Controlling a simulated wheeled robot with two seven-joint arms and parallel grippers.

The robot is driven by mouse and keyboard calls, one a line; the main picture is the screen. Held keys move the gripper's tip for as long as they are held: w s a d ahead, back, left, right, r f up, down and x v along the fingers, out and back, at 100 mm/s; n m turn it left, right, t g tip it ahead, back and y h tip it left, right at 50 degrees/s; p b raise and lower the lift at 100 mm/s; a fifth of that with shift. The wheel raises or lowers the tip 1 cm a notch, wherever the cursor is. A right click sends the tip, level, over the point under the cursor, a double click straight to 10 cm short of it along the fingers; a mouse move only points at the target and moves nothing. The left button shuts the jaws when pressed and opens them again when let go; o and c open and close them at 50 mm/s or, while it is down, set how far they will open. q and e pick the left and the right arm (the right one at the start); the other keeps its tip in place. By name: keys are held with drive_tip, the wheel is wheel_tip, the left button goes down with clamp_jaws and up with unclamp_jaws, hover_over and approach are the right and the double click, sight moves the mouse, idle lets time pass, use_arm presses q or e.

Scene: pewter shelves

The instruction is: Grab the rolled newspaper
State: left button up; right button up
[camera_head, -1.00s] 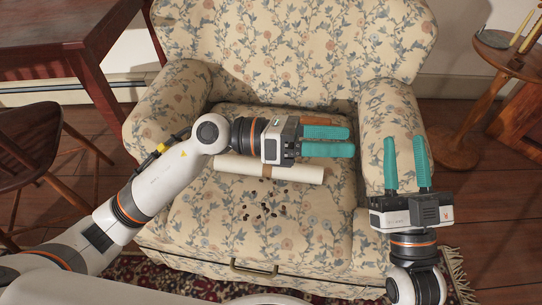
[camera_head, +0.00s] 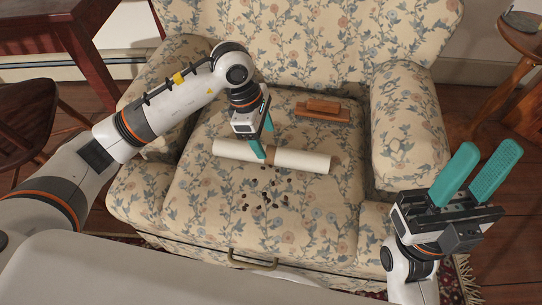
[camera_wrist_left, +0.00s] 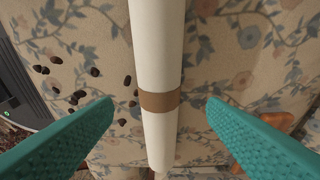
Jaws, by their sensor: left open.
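The rolled newspaper (camera_head: 301,159) is a long cream roll with a brown band, lying crosswise on the armchair's seat. It also shows in the left wrist view (camera_wrist_left: 157,45), running through the middle with its brown band (camera_wrist_left: 159,101) between my fingers. My left gripper (camera_head: 264,151) points down at the roll near its band. Its teal fingers are open, one on each side of the roll, with gaps between them and the paper in the left wrist view. My right gripper (camera_head: 482,168) is open and empty, to the right of the chair's front.
The floral armchair (camera_head: 300,215) has raised armrests on both sides. Several small dark bits (camera_head: 265,195) lie on the seat before the roll. A brown wooden object (camera_head: 322,110) lies behind it. A round side table (camera_head: 522,30) stands at right, a dark chair (camera_head: 22,110) at left.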

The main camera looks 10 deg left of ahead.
sight(269, 149)
use_arm(q)
drive_tip(key=b+x, duration=0.2)
drive_tip(key=x, duration=0.3)
drive_tip(key=shift+f+b, duration=0.25)
drive_tip(key=shift+b, duration=0.05)
drive_tip(key=c, duration=1.2)
drive_tip(key=shift+o, duration=0.2)
drive_tip(key=shift+r, duration=0.1)
